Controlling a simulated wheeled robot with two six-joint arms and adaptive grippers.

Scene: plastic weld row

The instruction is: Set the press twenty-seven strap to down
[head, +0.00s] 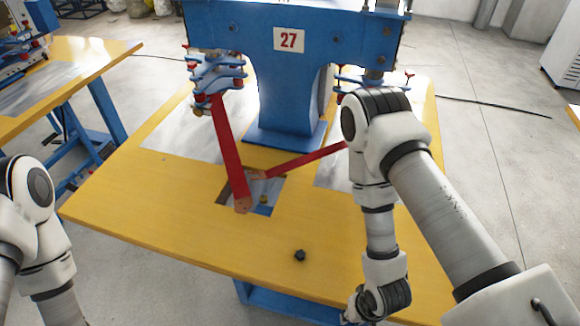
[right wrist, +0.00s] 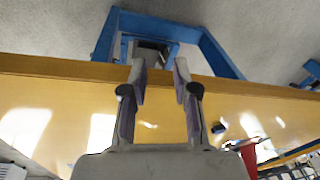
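The blue press marked 27 (head: 289,39) stands on a yellow table (head: 160,215). One red strap (head: 228,145) slants down from the press's left clamp to the tabletop near a cutout. A second red strap (head: 305,160) runs from near the cutout up to the right, where my right arm hides its far end. My right gripper is open and empty in the right wrist view (right wrist: 160,75), by the table's front edge; in the head view only its top shows at the bottom edge. My left arm shows at the left, but its gripper is out of frame.
A small black knob (head: 300,255) sits on the front of the tabletop. Another yellow table (head: 70,65) stands at the left. A white cabinet (head: 563,48) is at the far right. The table's front left is clear, and a cable (head: 495,105) lies on the floor.

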